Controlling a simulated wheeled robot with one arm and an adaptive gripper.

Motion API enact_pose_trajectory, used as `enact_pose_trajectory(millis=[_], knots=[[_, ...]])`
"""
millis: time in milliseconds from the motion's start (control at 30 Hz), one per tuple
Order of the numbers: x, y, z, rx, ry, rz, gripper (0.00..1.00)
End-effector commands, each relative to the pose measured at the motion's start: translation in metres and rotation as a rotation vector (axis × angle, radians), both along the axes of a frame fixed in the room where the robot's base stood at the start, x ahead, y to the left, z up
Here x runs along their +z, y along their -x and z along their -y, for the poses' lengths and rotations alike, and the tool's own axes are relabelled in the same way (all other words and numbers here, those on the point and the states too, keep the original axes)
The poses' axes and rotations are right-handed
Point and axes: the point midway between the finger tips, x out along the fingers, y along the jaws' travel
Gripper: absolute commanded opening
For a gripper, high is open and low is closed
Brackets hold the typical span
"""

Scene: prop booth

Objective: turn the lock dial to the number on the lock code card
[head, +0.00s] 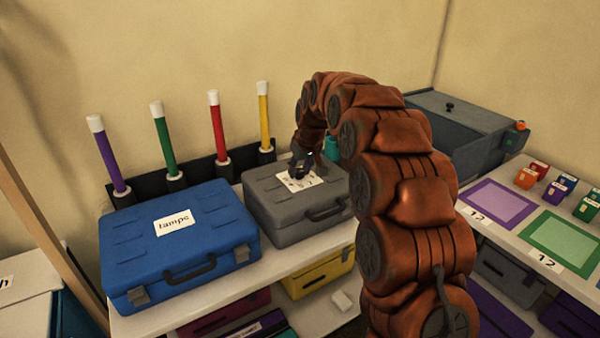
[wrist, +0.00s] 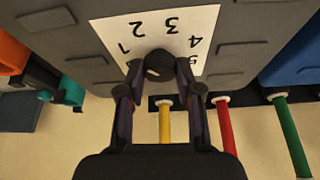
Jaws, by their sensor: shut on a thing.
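The dark lock dial (wrist: 160,64) sits on a white number plate (wrist: 172,25) on the lid of the grey case (head: 270,212). The plate shows 1, 2, 3, 4 and 5 around the dial, upside down in the wrist view; the 5 is partly covered. My gripper (head: 298,172) is over the plate, its two fingers closed on either side of the dial in the wrist view (wrist: 160,72). A small light mark shows on the dial, but I cannot tell which number it points to. I cannot make out a lock code card.
Several coloured sticks (head: 218,128) stand upright behind. A teal object (head: 331,147) is close to my gripper. On the right are a grey box (head: 455,130), coloured mats (head: 505,205) and small blocks.

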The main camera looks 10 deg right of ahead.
Motion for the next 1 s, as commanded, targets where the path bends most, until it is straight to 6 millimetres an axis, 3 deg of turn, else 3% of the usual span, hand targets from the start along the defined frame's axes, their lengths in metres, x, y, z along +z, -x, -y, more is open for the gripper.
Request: enact_pose_trajectory(millis=[400,1000], knots=[[-0.0001,-0.0001,-0.0011,-0.247,0.001,0.001,0.00],[0.0011,-0.0004,-0.0015,-0.307,-0.001,0.002,0.00]])
